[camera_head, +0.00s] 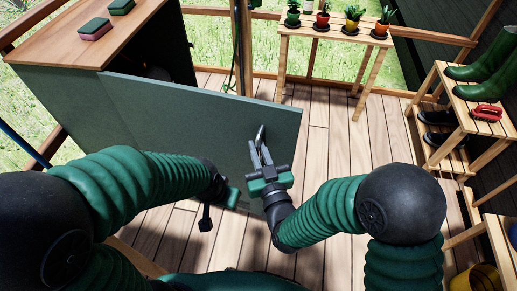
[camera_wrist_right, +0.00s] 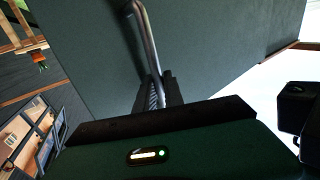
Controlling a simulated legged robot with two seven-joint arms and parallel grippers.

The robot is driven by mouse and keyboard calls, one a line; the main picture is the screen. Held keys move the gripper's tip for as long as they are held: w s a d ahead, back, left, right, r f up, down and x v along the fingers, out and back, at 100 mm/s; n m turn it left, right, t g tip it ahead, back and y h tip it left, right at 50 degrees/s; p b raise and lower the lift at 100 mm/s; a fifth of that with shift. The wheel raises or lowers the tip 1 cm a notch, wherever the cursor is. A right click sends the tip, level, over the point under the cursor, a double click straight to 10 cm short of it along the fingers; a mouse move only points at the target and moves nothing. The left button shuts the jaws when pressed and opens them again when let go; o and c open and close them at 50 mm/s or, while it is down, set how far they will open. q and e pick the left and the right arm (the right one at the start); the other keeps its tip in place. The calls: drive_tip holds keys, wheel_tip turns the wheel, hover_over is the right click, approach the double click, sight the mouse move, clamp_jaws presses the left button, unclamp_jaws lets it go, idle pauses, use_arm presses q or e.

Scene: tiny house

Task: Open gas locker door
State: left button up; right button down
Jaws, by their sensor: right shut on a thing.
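The gas locker (camera_head: 58,92) is a dark green cabinet with a wooden top, at the upper left of the head view. Its green door (camera_head: 205,125) stands swung out, and the dark inside shows behind it. A metal bar handle (camera_head: 261,134) sits near the door's free edge. My right gripper (camera_head: 261,157) is shut on the handle. The right wrist view shows the handle (camera_wrist_right: 146,40) running down between the fingers (camera_wrist_right: 157,94). My left gripper (camera_head: 220,204) hangs in front of the door's lower part; its jaw state is unclear.
Two sponges (camera_head: 94,29) lie on the locker top. A wooden table (camera_head: 337,32) with several potted plants stands at the back. A wooden rack (camera_head: 447,109) with boots is at the right. A yellow bucket (camera_head: 474,279) is at lower right. The plank floor (camera_head: 345,135) right of the door is clear.

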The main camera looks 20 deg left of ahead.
use_arm(q)
drive_tip(key=shift+s, duration=0.3)
use_arm(e)
drive_tip(key=shift+s+r, duration=0.1)
drive_tip(key=shift+s, duration=0.15)
drive_tip(key=c, duration=1.5)
unclamp_jaws()
drive_tip(key=shift+a, duration=0.1)
drive_tip(key=shift+o, duration=0.2)
